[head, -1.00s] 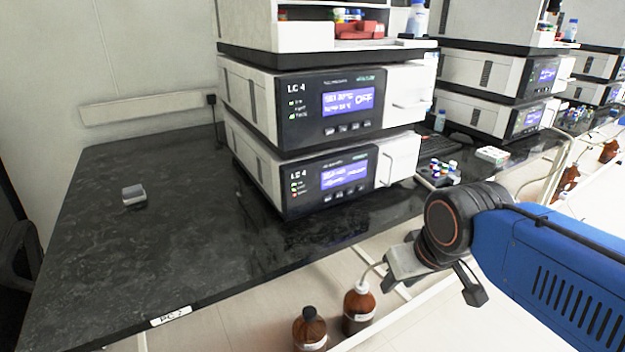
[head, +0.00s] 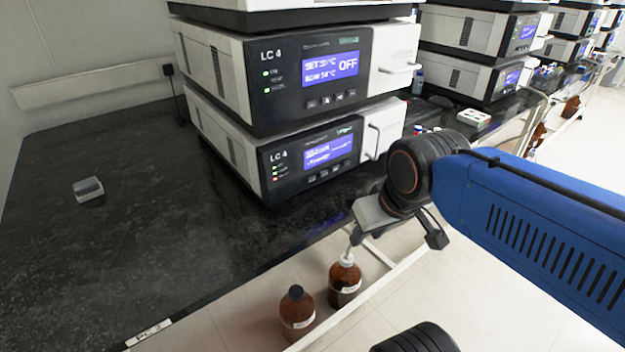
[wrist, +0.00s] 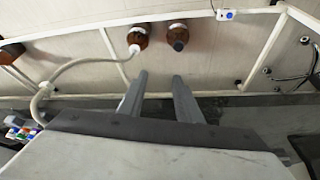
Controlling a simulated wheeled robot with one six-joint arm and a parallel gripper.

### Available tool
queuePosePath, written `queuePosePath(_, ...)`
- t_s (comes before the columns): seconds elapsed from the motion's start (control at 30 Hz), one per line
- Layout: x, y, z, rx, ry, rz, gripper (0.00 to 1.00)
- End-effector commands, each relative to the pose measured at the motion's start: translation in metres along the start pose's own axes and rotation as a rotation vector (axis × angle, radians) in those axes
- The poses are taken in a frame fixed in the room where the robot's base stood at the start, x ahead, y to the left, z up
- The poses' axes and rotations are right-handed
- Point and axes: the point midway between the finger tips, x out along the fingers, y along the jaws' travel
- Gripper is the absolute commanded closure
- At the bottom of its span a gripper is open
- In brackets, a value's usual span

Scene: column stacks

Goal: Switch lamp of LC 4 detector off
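Two LC 4 modules are stacked on the dark bench. The upper LC 4 module (head: 288,90) has a blue screen (head: 330,68) reading a set temperature and OFF, with a row of small buttons (head: 331,101) below. The lower LC 4 module (head: 278,165) has a lit blue screen (head: 328,150) whose small text I cannot read, with buttons beneath. Which one is the detector is not legible. My gripper (head: 395,240) is in front of the stack, below the bench front edge, touching neither module. In the wrist view its two fingers (wrist: 158,95) stand apart with nothing between them.
Two brown bottles (head: 297,312) (head: 345,280) stand on the floor side below the bench edge. A small grey block (head: 88,190) lies on the bench (head: 130,250) at left, which is otherwise clear. More instrument stacks (head: 478,75) stand at the right.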

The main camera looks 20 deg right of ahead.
Motion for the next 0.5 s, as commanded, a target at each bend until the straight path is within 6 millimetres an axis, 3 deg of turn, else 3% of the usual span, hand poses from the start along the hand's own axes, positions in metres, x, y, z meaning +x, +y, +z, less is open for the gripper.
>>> queuePosePath(0.07,0.0,0.0,0.0,0.0,0.0,0.0,0.69)
queuePosePath(0.2,0.0,0.0,0.0,0.0,0.0,0.0,1.0)
queuePosePath(0.5,0.0,0.0,0.0,0.0,0.0,0.0,1.0)
